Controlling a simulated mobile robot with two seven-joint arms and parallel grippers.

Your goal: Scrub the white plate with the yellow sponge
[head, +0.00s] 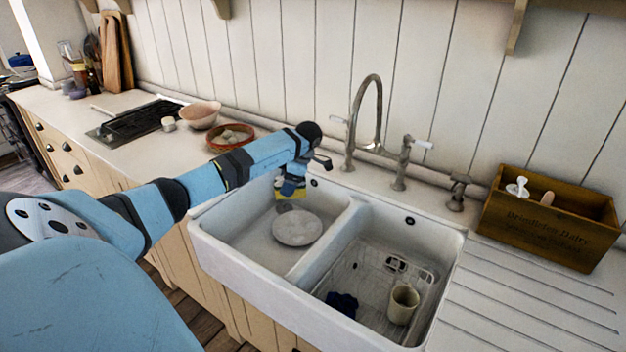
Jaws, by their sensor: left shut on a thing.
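The white plate (297,229) lies in the left basin of the white double sink (330,265). My left arm reaches in from the left, over the counter, to the back of that basin. My left gripper (290,190) points down there and is shut on the yellow sponge (280,195). The sponge is partly hidden by the gripper; it is behind the plate in the picture and looks apart from it. My right gripper is not in view.
The right basin holds a beige cup (403,304), a dark blue cloth (341,305) and a wire rack (375,283). A tall faucet (372,115) stands behind the sink. A wooden box (545,228) is at right, bowls (200,114) at left.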

